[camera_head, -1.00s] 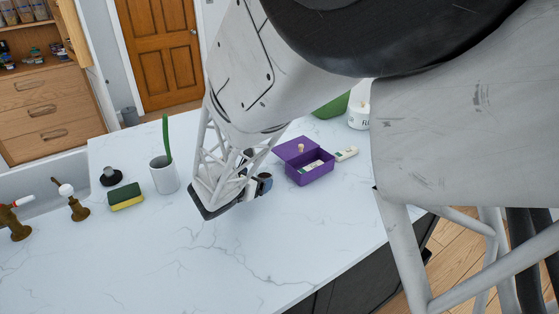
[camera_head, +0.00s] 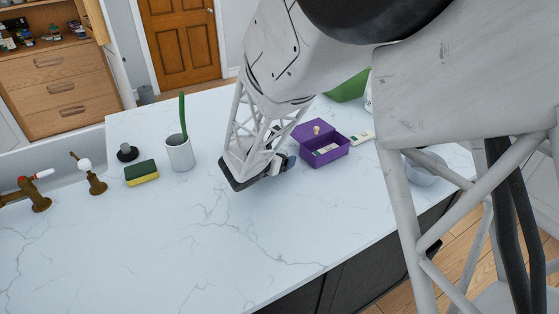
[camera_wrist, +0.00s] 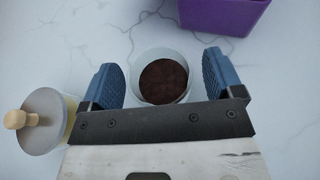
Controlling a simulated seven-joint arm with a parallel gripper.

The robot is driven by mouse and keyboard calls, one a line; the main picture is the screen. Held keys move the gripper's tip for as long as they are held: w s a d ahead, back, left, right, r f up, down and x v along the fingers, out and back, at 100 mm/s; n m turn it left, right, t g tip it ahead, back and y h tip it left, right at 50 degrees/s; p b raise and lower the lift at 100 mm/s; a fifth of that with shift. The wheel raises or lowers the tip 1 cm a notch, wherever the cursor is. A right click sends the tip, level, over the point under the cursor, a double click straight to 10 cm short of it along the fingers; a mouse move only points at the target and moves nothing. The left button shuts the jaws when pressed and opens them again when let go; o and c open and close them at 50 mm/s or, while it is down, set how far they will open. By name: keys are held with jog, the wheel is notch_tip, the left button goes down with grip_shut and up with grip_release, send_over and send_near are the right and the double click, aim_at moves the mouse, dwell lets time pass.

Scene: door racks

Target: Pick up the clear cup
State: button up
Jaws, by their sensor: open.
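A round cup with a pale, translucent-looking rim (camera_wrist: 136,65) and dark brown contents stands on the counter in the wrist view. I cannot tell for sure that its wall is clear. My gripper (camera_wrist: 160,62) is open, with one blue finger on each side of the cup and a gap to each. In the head view my gripper (camera_head: 284,164) is low over the counter, left of the purple box, and hides this cup. A second translucent, bowl-like vessel (camera_head: 424,169) stands at the right, partly behind my own frame.
The open purple box (camera_head: 328,158) is close to my gripper; its edge also shows in the wrist view (camera_wrist: 222,14). A knob-lidded jar (camera_wrist: 42,120) is beside the left finger. A white pot (camera_head: 180,153) and a sponge (camera_head: 141,174) are further left. The front counter is clear.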

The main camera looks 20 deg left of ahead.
jog(key=shift+w+d+f, duration=0.1)
jog(key=shift+w, duration=0.25)
dwell(0.3)
jog(key=c, duration=1.1)
jog(key=shift+o, duration=0.2)
jog(key=shift+r, duration=0.95)
jog(key=shift+s+d+r, duration=0.1)
jog(key=shift+s+r, duration=0.1)
jog(key=shift+r, duration=0.7)
jog(key=s+d, duration=0.2)
jog(key=s, duration=0.2)
jog(key=s+d+r, duration=0.1)
jog(key=s+d, duration=0.2)
jog(key=s, duration=0.2)
jog(key=s+d, duration=0.2)
jog(key=s, duration=0.2)
jog(key=shift+s+d+r, duration=0.15)
jog(key=shift+s+d, duration=0.1)
jog(key=shift+d, duration=0.15)
